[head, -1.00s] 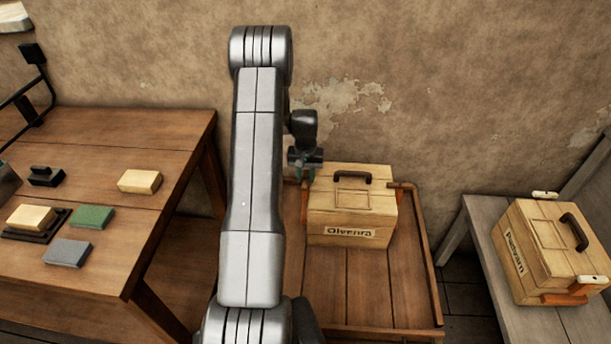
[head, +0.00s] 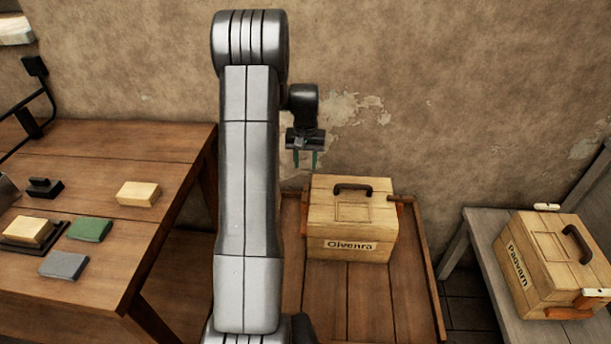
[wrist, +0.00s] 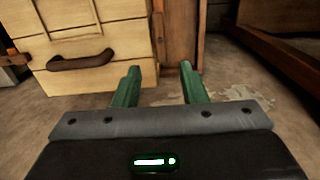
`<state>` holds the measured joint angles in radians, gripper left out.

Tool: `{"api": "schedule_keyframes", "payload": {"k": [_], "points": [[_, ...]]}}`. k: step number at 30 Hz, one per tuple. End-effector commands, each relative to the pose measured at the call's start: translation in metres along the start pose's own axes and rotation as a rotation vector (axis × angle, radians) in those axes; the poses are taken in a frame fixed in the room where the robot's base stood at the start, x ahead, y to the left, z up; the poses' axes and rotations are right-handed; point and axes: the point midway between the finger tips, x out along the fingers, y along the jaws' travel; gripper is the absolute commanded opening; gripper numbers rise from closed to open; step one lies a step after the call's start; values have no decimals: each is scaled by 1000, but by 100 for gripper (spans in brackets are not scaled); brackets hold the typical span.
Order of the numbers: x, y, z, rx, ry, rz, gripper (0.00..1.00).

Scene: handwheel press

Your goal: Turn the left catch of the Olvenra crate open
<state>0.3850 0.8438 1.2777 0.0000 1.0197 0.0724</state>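The Olvenra crate (head: 350,222) is a pale wooden box with a dark handle on its lid and a name label on its front. A narrow brown piece, seemingly its left catch (head: 304,214), stands upright along its left side; its exact angle is hard to tell. In the wrist view, a brown bar (wrist: 159,34) runs beside the crate (wrist: 100,22). My gripper (head: 305,159) is open and empty, above and left of the crate, green fingers pointing down. In the wrist view the gripper (wrist: 160,68) has a clear gap between its fingertips.
The crate stands on a low wooden tray-like platform (head: 345,305). The Padvarn crate (head: 540,260) is on a grey bench at the right. A wooden table (head: 150,240) with small blocks is at the left.

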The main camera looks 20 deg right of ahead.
Motion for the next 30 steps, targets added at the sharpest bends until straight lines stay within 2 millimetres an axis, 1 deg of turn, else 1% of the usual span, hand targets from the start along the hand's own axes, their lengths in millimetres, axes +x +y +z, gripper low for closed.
{"api": "schedule_keyframes", "payload": {"k": [1,3,6,11,19,23,26,30], "points": [[-7,0,-1,0,3,0,38],[-14,0,-1,0,2,0,38],[-20,0,-1,0,2,0,38],[-23,0,0,0,0,0,38],[-20,0,0,0,0,0,38],[-9,0,0,0,-3,0,38],[8,0,1,0,-5,0,38],[35,0,1,0,-5,0,38]]}}
